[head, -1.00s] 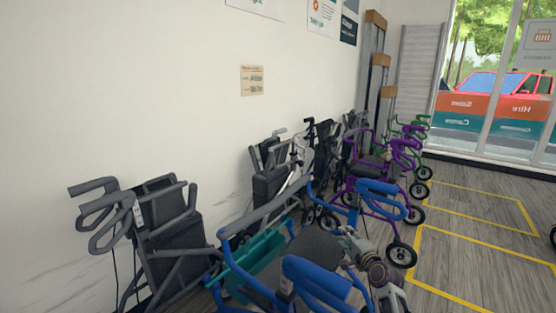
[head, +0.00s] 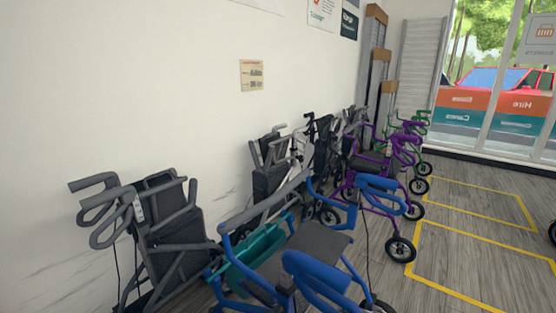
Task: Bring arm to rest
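Neither of my grippers nor any part of my arms shows in the head view now. The nearest thing is a blue scooter or rollator (head: 318,283) at the bottom middle, with a dark flat seat (head: 318,243) and a teal basket (head: 258,251) on its left side. Its lower parts run out of the bottom of the frame.
A folded grey walker (head: 170,240) leans at the white wall (head: 150,70) on the left. More dark folded walkers (head: 272,170) stand behind. Purple (head: 403,150) and green ones follow in the row. Yellow-marked floor bays (head: 480,262) on the right are largely clear.

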